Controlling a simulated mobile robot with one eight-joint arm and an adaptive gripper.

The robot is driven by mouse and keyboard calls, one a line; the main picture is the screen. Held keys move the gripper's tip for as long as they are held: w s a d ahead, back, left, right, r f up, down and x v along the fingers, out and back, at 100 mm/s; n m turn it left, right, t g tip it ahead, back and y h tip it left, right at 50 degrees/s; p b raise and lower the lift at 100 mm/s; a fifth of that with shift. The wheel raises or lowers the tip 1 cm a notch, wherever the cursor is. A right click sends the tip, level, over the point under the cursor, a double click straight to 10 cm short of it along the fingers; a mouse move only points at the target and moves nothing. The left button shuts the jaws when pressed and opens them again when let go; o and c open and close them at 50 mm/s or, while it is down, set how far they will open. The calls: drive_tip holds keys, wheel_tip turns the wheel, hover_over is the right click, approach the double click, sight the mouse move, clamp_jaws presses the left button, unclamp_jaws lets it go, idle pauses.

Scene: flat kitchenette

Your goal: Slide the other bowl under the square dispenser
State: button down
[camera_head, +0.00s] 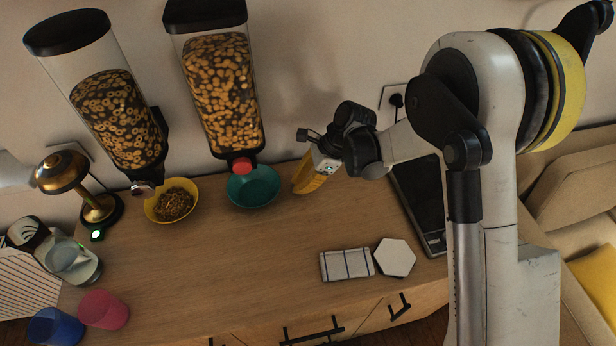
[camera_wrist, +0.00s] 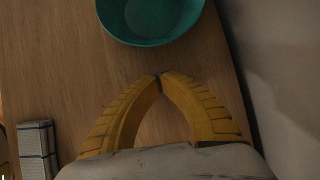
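The square dispenser (camera_head: 222,90), full of brown cereal with a red knob, hangs at the back wall. An empty-looking teal bowl (camera_head: 253,187) stands on the counter by the dispenser's outlet; its back rim is partly hidden behind the red knob. A yellow bowl (camera_head: 172,200) holding cereal stands under the round dispenser (camera_head: 115,120). My gripper (camera_head: 302,188) is low over the counter, right of the teal bowl and apart from it. In the wrist view its yellow fingertips (camera_wrist: 158,78) meet with nothing between them, and the teal bowl (camera_wrist: 150,30) lies beyond them.
A folded striped cloth (camera_head: 346,265) and a white hexagonal coaster (camera_head: 395,258) lie at the front right. A dark flat appliance (camera_head: 420,200) is at the right. A brass lamp (camera_head: 90,190), a pink cup (camera_head: 103,309) and a blue cup (camera_head: 55,326) stand left. The middle of the counter is clear.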

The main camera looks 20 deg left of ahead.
sight(273, 192)
drive_tip(key=shift+s+a+f+b, duration=0.1)
drive_tip(key=shift+s+a+b, duration=0.25)
drive_tip(key=shift+a, duration=0.6)
drive_tip(key=shift+s+a+f+b, duration=0.1)
drive_tip(key=shift+s+a, duration=0.45)
drive_tip(key=shift+a, duration=0.4)
drive_tip(key=shift+s+a, duration=0.25)
drive_tip(key=shift+a, duration=0.25)
drive_tip(key=shift+s+a, duration=0.2)
drive_tip(key=shift+a, duration=0.3)
drive_tip(key=shift+d, duration=0.1)
